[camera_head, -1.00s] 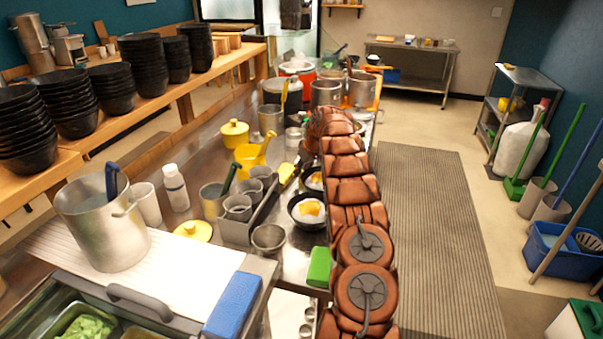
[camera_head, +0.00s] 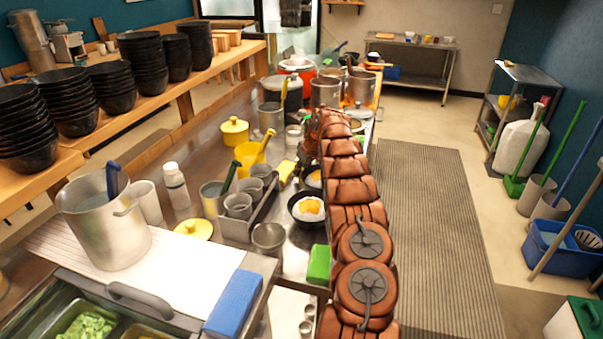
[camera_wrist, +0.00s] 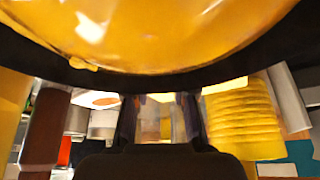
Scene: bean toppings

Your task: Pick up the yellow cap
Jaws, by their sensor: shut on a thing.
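A round yellow cap (camera_head: 193,230) lies on the metal counter at lower left in the head view. Another yellow lid tops a small yellow pot (camera_head: 234,133) farther back. My gripper is hidden beyond my arm in the head view, well away from the near cap. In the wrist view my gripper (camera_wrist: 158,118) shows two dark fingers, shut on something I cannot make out. A large glossy orange-yellow surface (camera_wrist: 150,28) with a dark rim fills the top, very close to the camera. A ribbed yellow thing (camera_wrist: 243,115) stands at right.
A yellow jug (camera_head: 250,152), a pan with an egg (camera_head: 308,208) and several metal cups crowd the counter left of my arm. Metal pots (camera_head: 325,92) stand at the back. Stacked black bowls (camera_head: 135,62) line the wooden shelf. The floor mat (camera_head: 430,230) at right is clear.

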